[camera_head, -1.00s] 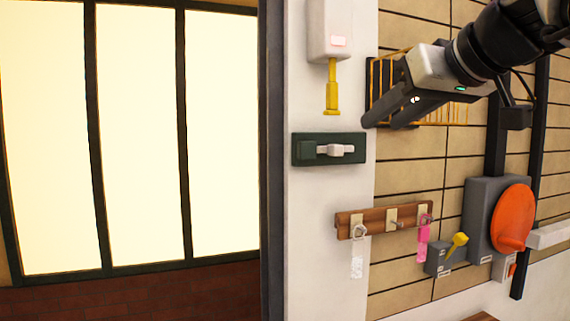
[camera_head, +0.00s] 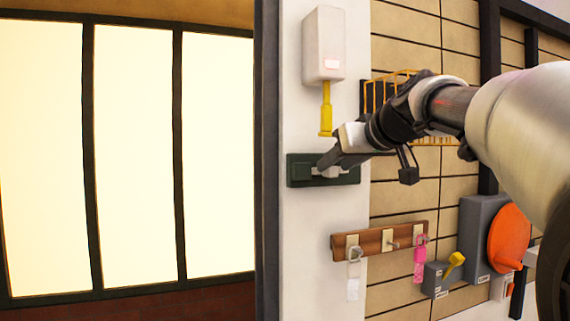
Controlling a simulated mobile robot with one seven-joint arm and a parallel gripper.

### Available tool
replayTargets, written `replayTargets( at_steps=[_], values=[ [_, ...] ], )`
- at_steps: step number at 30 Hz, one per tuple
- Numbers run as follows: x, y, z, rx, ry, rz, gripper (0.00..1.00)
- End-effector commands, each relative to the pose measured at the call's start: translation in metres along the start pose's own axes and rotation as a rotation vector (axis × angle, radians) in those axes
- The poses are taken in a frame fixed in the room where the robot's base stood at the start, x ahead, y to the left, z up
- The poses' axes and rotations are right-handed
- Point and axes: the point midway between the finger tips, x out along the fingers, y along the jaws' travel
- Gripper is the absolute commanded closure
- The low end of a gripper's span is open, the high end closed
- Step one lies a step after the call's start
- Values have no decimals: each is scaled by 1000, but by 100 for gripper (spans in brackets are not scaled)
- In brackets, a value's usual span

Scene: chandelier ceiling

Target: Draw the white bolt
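The white bolt (camera_head: 328,172) sits on a dark green plate (camera_head: 298,171) fixed to the white wall strip. My gripper (camera_head: 325,168) is at the bolt, with its fingers pointing down and left over it. The fingers cover part of the bolt. I cannot tell whether they touch it or how far apart they are.
A white box (camera_head: 324,45) with a yellow handle (camera_head: 326,110) hangs just above the plate. Below is a wooden hook rail (camera_head: 372,242) with a pink tag (camera_head: 420,262). A yellow wire rack (camera_head: 385,90) is behind my arm. An orange disc (camera_head: 508,238) is at the right.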

Motion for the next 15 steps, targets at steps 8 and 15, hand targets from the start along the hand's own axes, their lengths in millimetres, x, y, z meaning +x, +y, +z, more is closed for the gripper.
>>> replayTargets(
  at_steps=[8, 15],
  values=[
    [15, -1, 0, -1, 1, -1, 61],
    [15, -1, 0, -1, 1, 0, 68]
  ],
)
